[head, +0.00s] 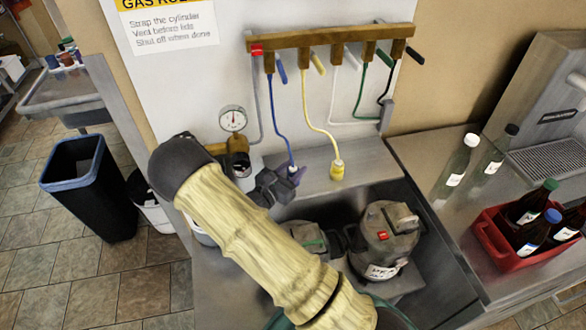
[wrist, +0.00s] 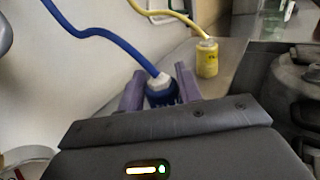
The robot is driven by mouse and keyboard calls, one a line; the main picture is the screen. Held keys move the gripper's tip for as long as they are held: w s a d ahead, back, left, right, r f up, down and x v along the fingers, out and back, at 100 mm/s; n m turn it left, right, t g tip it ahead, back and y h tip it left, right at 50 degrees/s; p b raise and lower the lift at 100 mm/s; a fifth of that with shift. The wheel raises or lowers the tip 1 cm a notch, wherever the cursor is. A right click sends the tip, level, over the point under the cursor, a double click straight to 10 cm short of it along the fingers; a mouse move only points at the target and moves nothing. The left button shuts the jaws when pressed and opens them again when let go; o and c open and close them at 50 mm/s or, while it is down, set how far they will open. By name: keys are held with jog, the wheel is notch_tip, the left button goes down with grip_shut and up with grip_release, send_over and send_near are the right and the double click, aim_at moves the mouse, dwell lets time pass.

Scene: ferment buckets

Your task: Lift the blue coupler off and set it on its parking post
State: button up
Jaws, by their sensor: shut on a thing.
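The blue coupler (wrist: 162,92) sits between the two purple fingers of my gripper (wrist: 160,88) in the wrist view, and the fingers are shut on it. Its blue hose (wrist: 95,32) runs up and away to the left. In the head view my gripper (head: 294,175) is at the back of the counter, with the blue hose (head: 280,125) rising from it to the wooden rail (head: 330,37). My arm hides most of the coupler there, and what is under it is hidden. I cannot make out the parking post.
A yellow coupler (head: 337,170) on its hose stands just right of my gripper. Two grey kegs (head: 385,235) stand in the basin in front. A pressure gauge (head: 233,120) is to the left. A red crate of bottles (head: 497,250) is at the right.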

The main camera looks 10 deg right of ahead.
jog(key=shift+f, duration=0.5)
dwell(1.2)
jog(key=o, duration=1.8)
jog(key=shift+r, duration=0.1)
jog(key=shift+a+r+p, duration=0.1)
jog(key=shift+r+p, duration=2.7)
jog(key=shift+r, duration=0.85)
